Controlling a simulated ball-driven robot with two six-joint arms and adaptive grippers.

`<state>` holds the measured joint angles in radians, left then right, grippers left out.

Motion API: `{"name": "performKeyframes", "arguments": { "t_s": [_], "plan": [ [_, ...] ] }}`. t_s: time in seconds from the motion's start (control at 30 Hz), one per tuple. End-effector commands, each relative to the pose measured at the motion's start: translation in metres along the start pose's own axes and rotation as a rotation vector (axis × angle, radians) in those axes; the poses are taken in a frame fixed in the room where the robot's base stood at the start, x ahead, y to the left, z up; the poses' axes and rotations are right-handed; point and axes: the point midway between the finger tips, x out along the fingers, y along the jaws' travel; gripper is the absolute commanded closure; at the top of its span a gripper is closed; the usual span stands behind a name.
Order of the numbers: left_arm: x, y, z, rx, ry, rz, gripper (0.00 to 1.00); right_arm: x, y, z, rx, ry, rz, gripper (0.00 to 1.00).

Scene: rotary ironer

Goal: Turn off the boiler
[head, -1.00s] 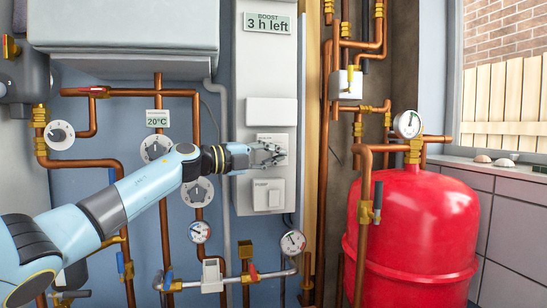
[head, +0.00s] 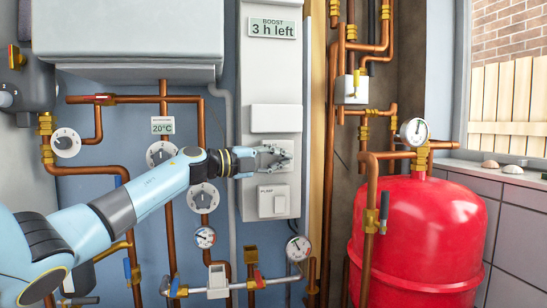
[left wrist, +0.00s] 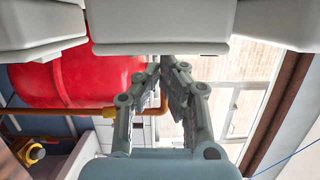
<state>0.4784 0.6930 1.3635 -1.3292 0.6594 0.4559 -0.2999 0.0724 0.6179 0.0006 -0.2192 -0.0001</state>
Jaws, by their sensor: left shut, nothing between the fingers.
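My left gripper (head: 286,157) is shut and empty, in front of the upper switch plate (head: 284,141) on the tall white control panel (head: 261,92). It covers much of that plate, so its label and rocker cannot be read. I cannot tell whether the fingertips touch it. A lower switch (head: 273,203), with a label that looks like "PUMP", sits just below on the same panel. The left wrist view shows the gripper fingers (left wrist: 165,64) close to pale panel parts (left wrist: 160,25). My right gripper is not in view.
A large white box (head: 125,35) hangs at the upper left. Copper pipes, grey dials (head: 203,197) and gauges (head: 298,248) lie around and below my left arm. A red tank (head: 418,240) stands at the right, beside a counter (head: 500,172) under a window.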

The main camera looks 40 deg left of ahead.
Motion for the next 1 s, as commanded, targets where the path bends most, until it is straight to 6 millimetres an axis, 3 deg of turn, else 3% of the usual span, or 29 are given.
{"name": "performKeyframes", "arguments": {
  "t_s": [0.17,0.4,0.6,1.0],
  "plan": [
    [-0.019,0.002,0.001,0.004,0.0,0.006,1.0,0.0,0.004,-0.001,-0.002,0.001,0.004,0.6],
    [-0.071,0.002,0.0,0.005,0.0,0.011,1.0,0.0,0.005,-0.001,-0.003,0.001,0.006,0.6],
    [-0.099,0.001,0.0,0.004,0.0,0.01,1.0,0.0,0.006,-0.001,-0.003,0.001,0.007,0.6],
    [-0.119,-0.001,0.0,0.001,-0.001,0.001,1.0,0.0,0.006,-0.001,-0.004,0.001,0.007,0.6]
  ]
}}
